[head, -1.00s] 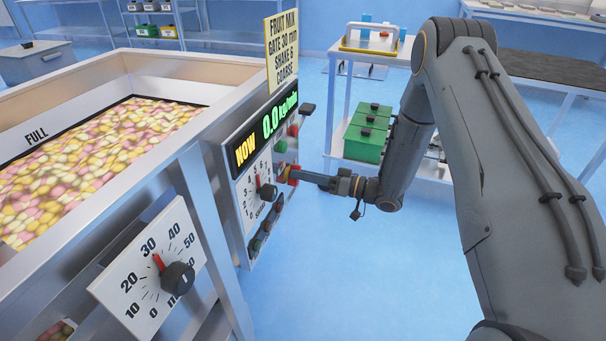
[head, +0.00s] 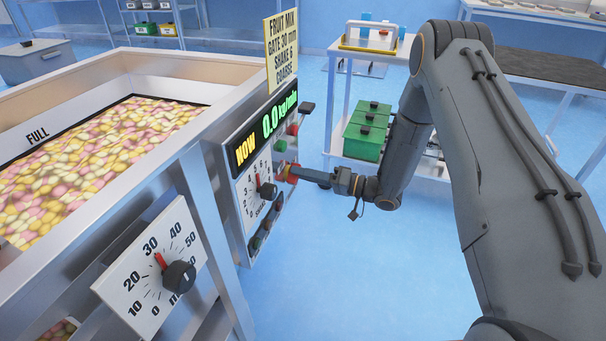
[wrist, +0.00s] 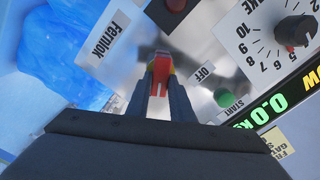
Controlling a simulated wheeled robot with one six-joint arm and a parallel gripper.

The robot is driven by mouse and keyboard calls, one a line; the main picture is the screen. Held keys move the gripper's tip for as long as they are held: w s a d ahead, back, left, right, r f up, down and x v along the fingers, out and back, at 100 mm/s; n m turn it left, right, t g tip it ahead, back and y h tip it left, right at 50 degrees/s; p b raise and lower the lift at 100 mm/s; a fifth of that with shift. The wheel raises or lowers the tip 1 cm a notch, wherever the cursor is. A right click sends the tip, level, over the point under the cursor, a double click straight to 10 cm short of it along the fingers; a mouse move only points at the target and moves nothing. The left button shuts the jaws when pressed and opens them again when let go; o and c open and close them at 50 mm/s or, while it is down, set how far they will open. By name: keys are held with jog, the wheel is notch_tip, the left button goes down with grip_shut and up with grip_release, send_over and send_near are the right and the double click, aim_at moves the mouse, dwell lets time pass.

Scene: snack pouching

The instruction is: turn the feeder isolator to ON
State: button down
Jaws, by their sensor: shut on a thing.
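The feeder isolator (head: 283,171) is a red handle on a yellow plate, on the right part of the feeder's control panel. In the wrist view the red handle (wrist: 160,78) stands between my two fingers. My gripper (head: 295,173) is shut on this handle, reaching in from the right. In the wrist view my gripper (wrist: 160,90) covers part of the isolator's plate. An OFF label (wrist: 203,72) shows just right of the handle. The ON marking is hidden or out of view. The panel display (head: 268,130) reads NOW 0.0 kg/min.
A dial with a black knob (head: 267,190) sits left of the isolator. A green START button (wrist: 228,98) is close to my fingers in the wrist view. The hopper (head: 200,92) full of sweets stands left. A trolley with green boxes (head: 368,135) stands behind my arm.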

jog(key=c, duration=1.6)
grip_release()
jog(key=shift+o, duration=0.2)
jog(key=shift+d, duration=0.15)
jog(key=v, duration=0.7)
jog(key=shift+d, duration=0.3)
